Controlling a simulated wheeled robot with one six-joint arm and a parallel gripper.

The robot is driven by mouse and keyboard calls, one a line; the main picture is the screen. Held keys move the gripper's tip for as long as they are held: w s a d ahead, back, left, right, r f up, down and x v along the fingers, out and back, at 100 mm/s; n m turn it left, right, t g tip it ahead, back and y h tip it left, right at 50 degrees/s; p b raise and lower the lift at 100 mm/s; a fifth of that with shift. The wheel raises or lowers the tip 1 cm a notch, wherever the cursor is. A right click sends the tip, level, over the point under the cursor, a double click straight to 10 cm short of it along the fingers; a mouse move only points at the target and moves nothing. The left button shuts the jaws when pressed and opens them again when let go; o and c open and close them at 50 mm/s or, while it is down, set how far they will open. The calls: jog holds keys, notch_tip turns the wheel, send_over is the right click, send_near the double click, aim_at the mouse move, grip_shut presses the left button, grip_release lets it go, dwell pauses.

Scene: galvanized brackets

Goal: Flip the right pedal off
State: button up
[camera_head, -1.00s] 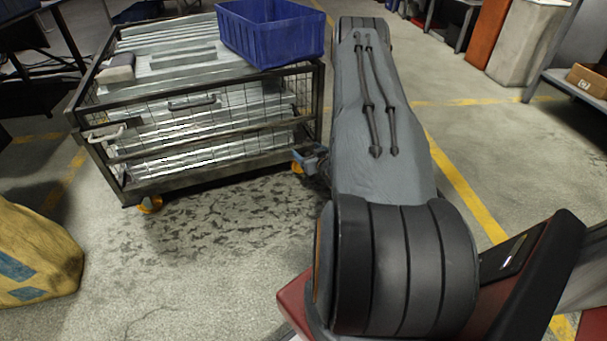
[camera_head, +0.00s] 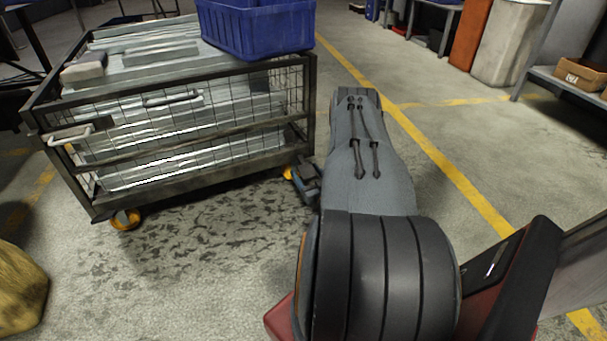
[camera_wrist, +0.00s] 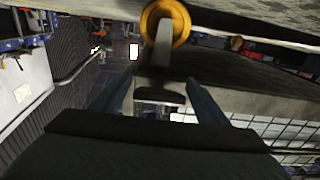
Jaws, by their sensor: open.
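The metal cage cart (camera_head: 180,178) stands left of my arm in the head view, on casters with yellow wheels. Its right front caster (camera_head: 289,172) is partly visible beside my gripper (camera_head: 305,186). In the wrist view that caster's yellow wheel (camera_wrist: 178,22) is at the top. A grey metal lever, seemingly the right pedal (camera_wrist: 160,86), extends from the wheel between the fingers. My gripper (camera_wrist: 161,93) is open, with one blue-grey finger on each side of the pedal. I cannot tell whether either finger touches it, or the pedal's exact tilt.
A blue bin (camera_head: 255,28) and a small grey block (camera_head: 83,68) rest on the cart's load. A yellow sack (camera_head: 20,290) lies at the lower left. Concrete floor with yellow lines (camera_head: 445,165) is open to the right; shelving (camera_head: 560,82) stands beyond.

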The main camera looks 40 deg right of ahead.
jog(key=shift+b+x, duration=0.3)
jog(key=shift+x, duration=0.7)
jog(key=shift+c, duration=0.2)
